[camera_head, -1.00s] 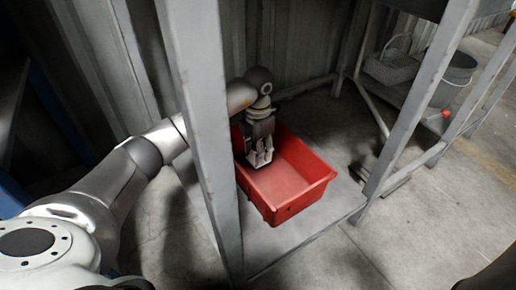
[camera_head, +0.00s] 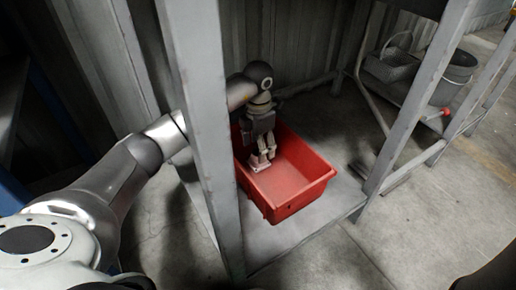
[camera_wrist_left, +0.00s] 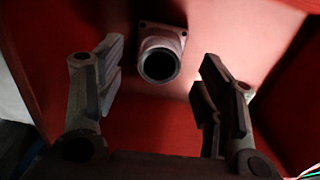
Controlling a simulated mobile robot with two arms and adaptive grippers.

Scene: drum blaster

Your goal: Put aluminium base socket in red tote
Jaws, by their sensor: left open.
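The red tote (camera_head: 297,197) stands on the lower board inside the grey frame. The aluminium base socket (camera_wrist_left: 160,54) is a grey tube with a square flange, and in the left wrist view it is in the tote against the red floor. In the head view it shows as a small pale shape (camera_head: 259,163) at the tote's left side. My left gripper (camera_head: 264,153) reaches down into the tote just above the socket. In the left wrist view its two fingers are spread, one on each side of the socket, with gaps between. My right gripper is not in view.
A grey frame post (camera_head: 205,130) stands close beside my left arm, and another post (camera_head: 420,95) is to the right of the tote. A corrugated wall is behind. A grey bucket (camera_head: 456,76) and a wire basket (camera_head: 392,66) sit at the right. The tote's right half is clear.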

